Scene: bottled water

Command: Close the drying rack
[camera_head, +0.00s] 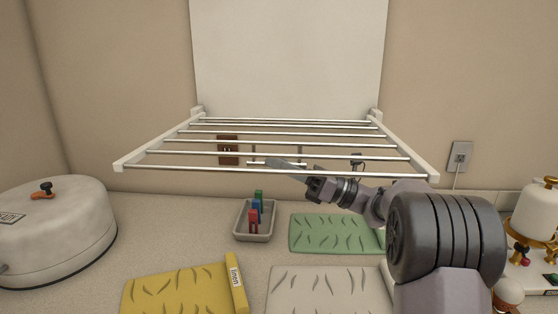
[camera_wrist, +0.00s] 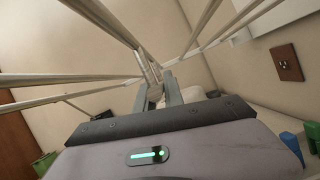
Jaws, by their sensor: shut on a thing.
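The drying rack (camera_head: 126,163) is folded out from the wall, about level, with metal rods between two white side arms. Its white back panel (camera_head: 290,60) stands upright on the wall. My gripper (camera_head: 280,163) reaches in from the right to the middle of the rack's front edge. In the wrist view, my gripper (camera_wrist: 158,92) has its fingers close together on a metal bar (camera_wrist: 149,66) of the rack. Rods spread out around the fingers. The exact contact is small and partly hidden by the fingers.
Below are a grey tray (camera_head: 253,236) with coloured items, a green mat (camera_head: 325,232), a yellow mat (camera_head: 175,294) and a pale mat (camera_head: 325,290). A large white lidded appliance (camera_head: 55,235) stands left. A gold-trimmed white appliance (camera_head: 535,212) and outlet (camera_head: 460,156) are right.

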